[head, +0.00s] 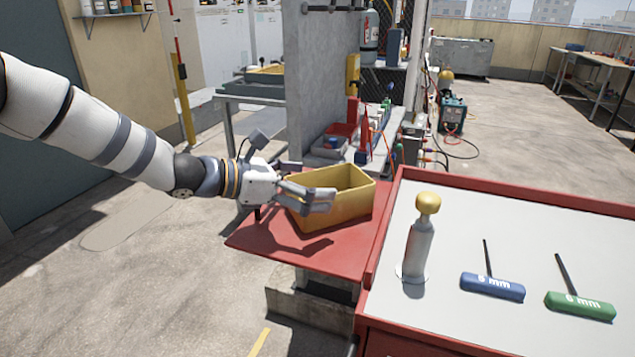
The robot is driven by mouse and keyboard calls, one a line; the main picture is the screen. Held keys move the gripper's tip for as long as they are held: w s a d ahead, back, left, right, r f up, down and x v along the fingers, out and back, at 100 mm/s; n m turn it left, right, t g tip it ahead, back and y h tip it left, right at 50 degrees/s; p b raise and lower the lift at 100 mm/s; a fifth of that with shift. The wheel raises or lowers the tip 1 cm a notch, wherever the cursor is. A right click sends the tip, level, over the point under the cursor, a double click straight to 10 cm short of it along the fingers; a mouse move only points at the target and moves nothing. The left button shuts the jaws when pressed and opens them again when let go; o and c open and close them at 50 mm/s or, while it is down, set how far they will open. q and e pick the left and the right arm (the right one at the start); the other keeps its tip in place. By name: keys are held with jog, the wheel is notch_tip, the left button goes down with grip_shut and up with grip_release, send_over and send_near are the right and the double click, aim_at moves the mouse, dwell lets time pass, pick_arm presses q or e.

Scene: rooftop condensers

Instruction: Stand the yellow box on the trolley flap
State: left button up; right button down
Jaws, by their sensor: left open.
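The yellow box (345,207), an open-topped bin, is at the red trolley flap (262,243), beside the trolley's raised red rim. It looks upright, with its base over the flap; whether the whole base touches cannot be told. My left gripper (312,190) reaches in from the left at the box's near left side. Its fingers are open and overlap the left wall and rim in the picture, hiding part of them. Contact between fingers and box is unclear. My right gripper is not in view.
A grey wall panel (325,80) and a cluttered shelf stand behind the box. The floor at left is clear.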

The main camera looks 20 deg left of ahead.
pick_arm(q)
jog(key=p+v, duration=0.2)
jog(key=v, duration=0.8)
jog(key=shift+s+a+r, duration=0.2)
jog(key=shift+s+r, duration=0.05)
jog(key=shift+r, duration=0.05)
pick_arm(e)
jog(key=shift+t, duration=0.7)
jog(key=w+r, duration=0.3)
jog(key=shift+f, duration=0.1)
